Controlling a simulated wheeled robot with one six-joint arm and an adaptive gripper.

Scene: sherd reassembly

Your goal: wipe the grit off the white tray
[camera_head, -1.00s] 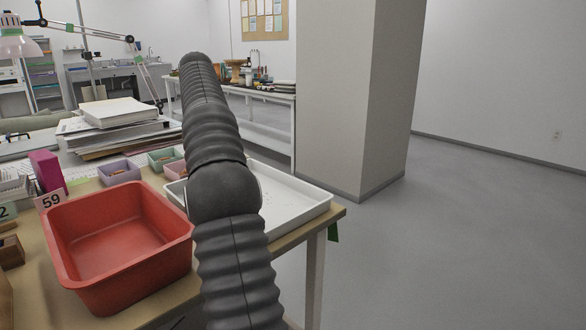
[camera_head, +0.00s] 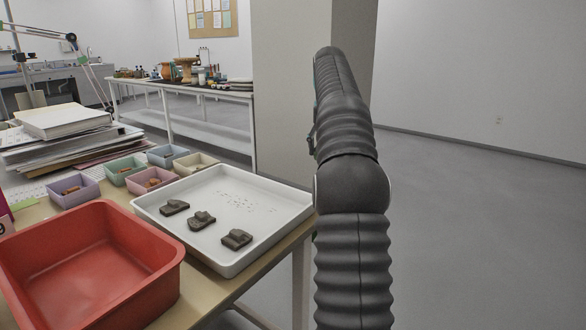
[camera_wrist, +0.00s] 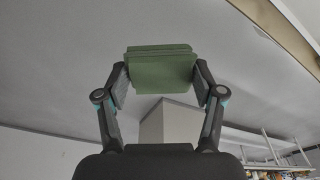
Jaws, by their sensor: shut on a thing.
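The white tray (camera_head: 283,199) lies on the table near its right edge, in the head view. Specks of grit (camera_head: 243,202) are scattered over the right and far part of its floor. Three dark brown sherds (camera_head: 201,220) lie in a row along its near left part. In the wrist view my gripper (camera_wrist: 160,80) is shut on a folded green cloth (camera_wrist: 160,68), held between both fingertips. The tray does not show in the wrist view. In the head view my arm stands right of the tray and the gripper's fingers and cloth are hidden.
A red tub (camera_head: 90,262) stands left of the tray, close to it. Several small coloured boxes with pieces (camera_head: 150,179) stand behind the tub. A stack of books and papers (camera_head: 62,130) is farther back. Open floor (camera_head: 470,230) lies to the right.

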